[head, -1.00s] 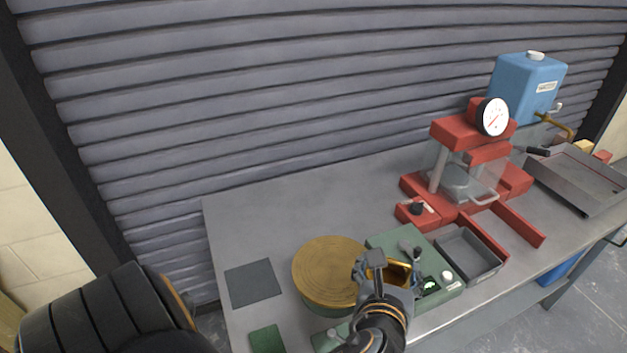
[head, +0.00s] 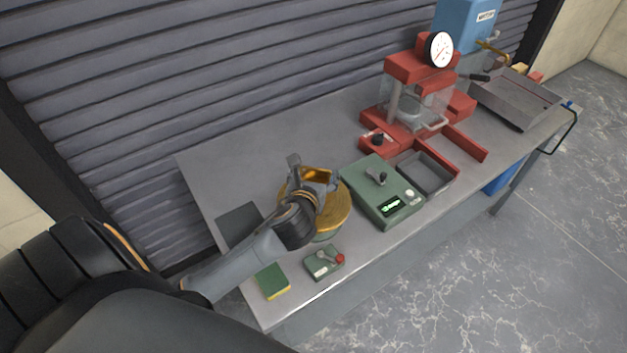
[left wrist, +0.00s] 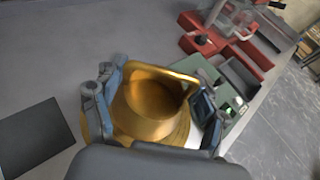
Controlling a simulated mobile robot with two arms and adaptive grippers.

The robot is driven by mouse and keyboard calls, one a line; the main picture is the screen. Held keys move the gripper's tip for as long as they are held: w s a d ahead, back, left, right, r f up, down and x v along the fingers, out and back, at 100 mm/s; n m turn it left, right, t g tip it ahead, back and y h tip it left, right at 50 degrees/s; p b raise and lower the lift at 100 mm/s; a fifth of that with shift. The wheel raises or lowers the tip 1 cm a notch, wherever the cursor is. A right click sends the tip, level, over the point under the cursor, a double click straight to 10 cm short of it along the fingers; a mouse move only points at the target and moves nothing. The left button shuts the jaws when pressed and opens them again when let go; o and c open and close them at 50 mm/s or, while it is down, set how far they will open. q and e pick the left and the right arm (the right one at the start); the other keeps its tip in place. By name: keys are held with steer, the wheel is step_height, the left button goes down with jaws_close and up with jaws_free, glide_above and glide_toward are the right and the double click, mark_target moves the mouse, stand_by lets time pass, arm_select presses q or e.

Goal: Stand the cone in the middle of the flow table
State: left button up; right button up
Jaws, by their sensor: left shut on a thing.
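The cone (head: 318,174) is a hollow golden brass ring-like mould, held by my left gripper (head: 308,182). In the left wrist view the cone (left wrist: 147,104) sits between the two fingers of my left gripper (left wrist: 155,100), its wide opening facing the camera. The flow table (head: 338,213) has a round brass top on a green base. The cone is over that top in the head view; the gripper and arm hide part of it. I cannot tell whether the cone touches the top. My right gripper is not in view.
A green box with a display (head: 382,195) stands right of the flow table. A small green control box with a red button (head: 323,263) and a green-yellow sponge (head: 271,281) lie in front. A dark mat (head: 239,226) lies left. A red press (head: 415,100) stands farther right.

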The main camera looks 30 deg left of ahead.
arm_select(q)
steer(key=shift+w+a+f, duration=0.2)
steer(key=shift+f, duration=0.1)
steer(key=shift+w+a+f, duration=0.1)
steer(key=shift+a+f, duration=0.05)
steer(key=shift+f, duration=0.05)
step_height(320, 180, down, 2)
steer(key=shift+w+a+f, duration=0.1)
steer(key=shift+a+f, duration=0.05)
steer(key=shift+f, duration=0.55)
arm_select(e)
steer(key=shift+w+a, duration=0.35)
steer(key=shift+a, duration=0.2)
arm_select(q)
steer(key=o, duration=1)
steer(key=shift+f, duration=0.2)
steer(key=o, duration=0.4)
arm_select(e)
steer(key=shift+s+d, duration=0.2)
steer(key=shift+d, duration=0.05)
